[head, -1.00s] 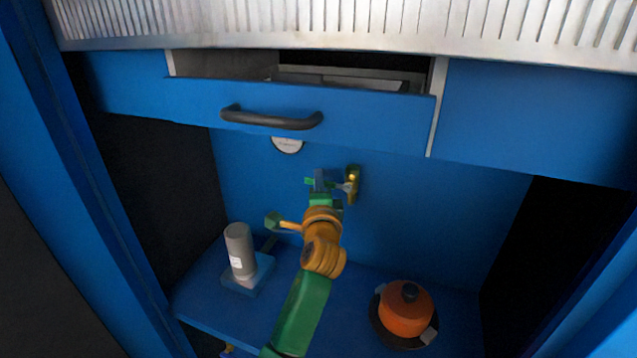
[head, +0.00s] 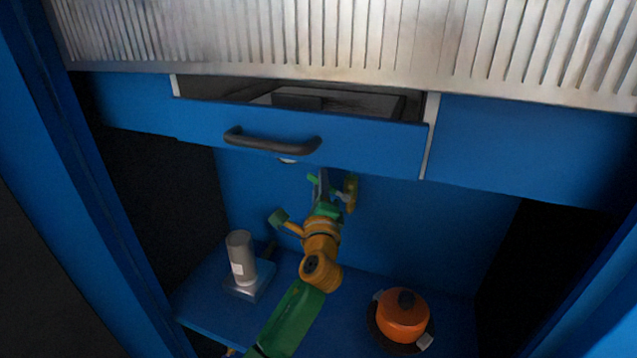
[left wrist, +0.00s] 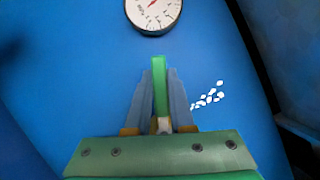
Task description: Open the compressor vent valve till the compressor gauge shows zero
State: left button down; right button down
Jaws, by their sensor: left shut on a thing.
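The compressor gauge (left wrist: 153,12) is a round white dial with a dark rim and a red needle. The wrist view cuts off its top, so I cannot read its value. In the head view only its lower rim (head: 288,160) shows under the drawer. The vent valve (head: 351,190) is a brass fitting on the blue back wall, partly behind my gripper. My left gripper (head: 321,184) is shut on its green handle (left wrist: 160,85), which stands upright between the two grey fingers in the wrist view. My right gripper is not in view.
A blue drawer (head: 375,143) with a black handle (head: 272,141) juts out above my left arm, partly open. A grey cylinder (head: 241,257) on a base stands at the left of the shelf, an orange pot (head: 403,317) at the right. Dark side walls flank the space.

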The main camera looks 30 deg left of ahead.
aim_at(347, 195)
pick_arm(q)
jog(key=r+m+t, duration=0.1)
jog(key=m, duration=0.1)
jog(key=d+r+m+t+p, duration=0.1)
jog(key=m, duration=0.1)
jog(key=shift+w+r, duration=0.1)
jog(key=m, duration=0.2)
jog(key=d+r+m+t+h, duration=0.1)
jog(key=shift+w+m+p, duration=0.15)
jog(key=shift+m+p, duration=0.2)
jog(key=shift+m, duration=0.05)
jog(key=m, duration=0.1)
jog(key=d+m+t+h, duration=0.1)
jog(key=m, duration=0.1)
jog(key=m+h, duration=0.1)
jog(key=shift+w+d+r+m+t+p, duration=0.2)
jog(key=shift+d+r+m+t+p, duration=0.1)
jog(key=shift+d+r+m+p, duration=0.1)
jog(key=shift+w+d+m+t+h+p, duration=0.1)
jog(key=shift+d+m+t+h+p, duration=0.25)
jog(key=shift+m+h, duration=0.6)
jog(key=shift+w+d+m+t+h, duration=0.15)
jog(key=shift+d+m+h, duration=0.25)
jog(key=shift+m, duration=1.05)
jog(key=c, duration=1.1)
grip_release()
jog(key=o, duration=0.3)
jog(key=shift+d, duration=0.1)
jog(key=shift+f, duration=0.1)
